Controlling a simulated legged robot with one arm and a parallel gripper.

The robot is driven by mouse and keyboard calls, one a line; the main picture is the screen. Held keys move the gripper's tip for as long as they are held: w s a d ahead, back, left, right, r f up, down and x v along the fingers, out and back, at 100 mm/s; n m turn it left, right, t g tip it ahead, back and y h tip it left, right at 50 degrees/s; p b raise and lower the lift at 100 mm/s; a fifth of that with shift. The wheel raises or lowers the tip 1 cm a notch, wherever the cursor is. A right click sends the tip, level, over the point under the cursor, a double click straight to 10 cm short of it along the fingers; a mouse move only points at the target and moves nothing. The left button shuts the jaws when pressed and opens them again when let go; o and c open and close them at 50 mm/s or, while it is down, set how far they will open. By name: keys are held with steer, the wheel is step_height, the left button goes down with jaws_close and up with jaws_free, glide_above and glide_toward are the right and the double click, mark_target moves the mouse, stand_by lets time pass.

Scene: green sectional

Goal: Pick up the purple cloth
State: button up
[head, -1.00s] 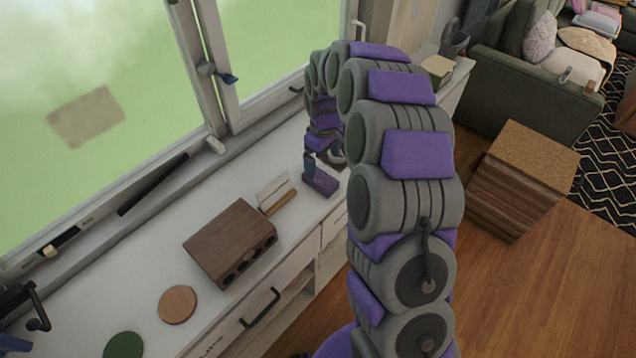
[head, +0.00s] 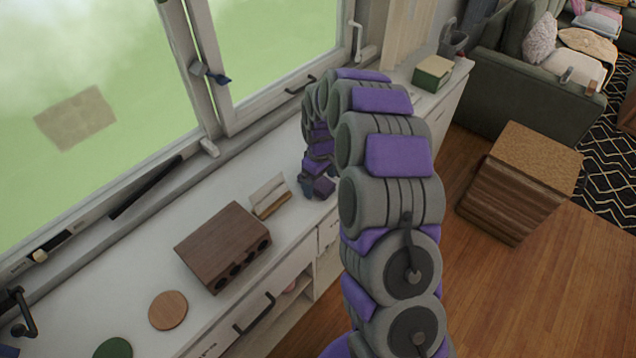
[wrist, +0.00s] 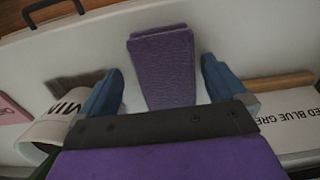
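In the wrist view, the purple cloth (wrist: 162,66) is a folded rectangular bundle on the white surface. My gripper (wrist: 160,85) is open, with one blue finger on each side of the cloth and a gap visible between cloth and fingers. The cloth's near end is hidden behind the gripper's dark bar. In the head view, my gripper (head: 318,188) is low over the white counter, at its front edge; the cloth cannot be clearly told apart from my purple arm parts there.
A wooden box with round holes (head: 223,246), a card in a wooden holder (head: 270,196), a round wooden disc (head: 168,310) and a green disc (head: 113,348) are on the counter (head: 130,270). Windows line the back.

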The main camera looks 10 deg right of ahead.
steer(key=shift+c, duration=0.7)
steer(key=shift+a, duration=0.55)
steer(key=c, duration=0.5)
steer(key=shift+c, duration=1.3)
steer(key=shift+d, duration=0.35)
steer(key=shift+c, duration=0.4)
steer(key=shift+r, duration=0.5)
steer(key=r, duration=0.1)
steer(key=r+p, duration=0.1)
steer(key=shift+a+r, duration=0.3)
steer(key=shift+r, duration=0.1)
steer(key=s+a+r+p, duration=0.1)
steer(key=s+a+p, duration=0.1)
steer(key=s, duration=1.3)
steer(key=shift+s+a+p, duration=0.25)
steer(key=shift+s+p, duration=0.1)
steer(key=shift+r, duration=0.1)
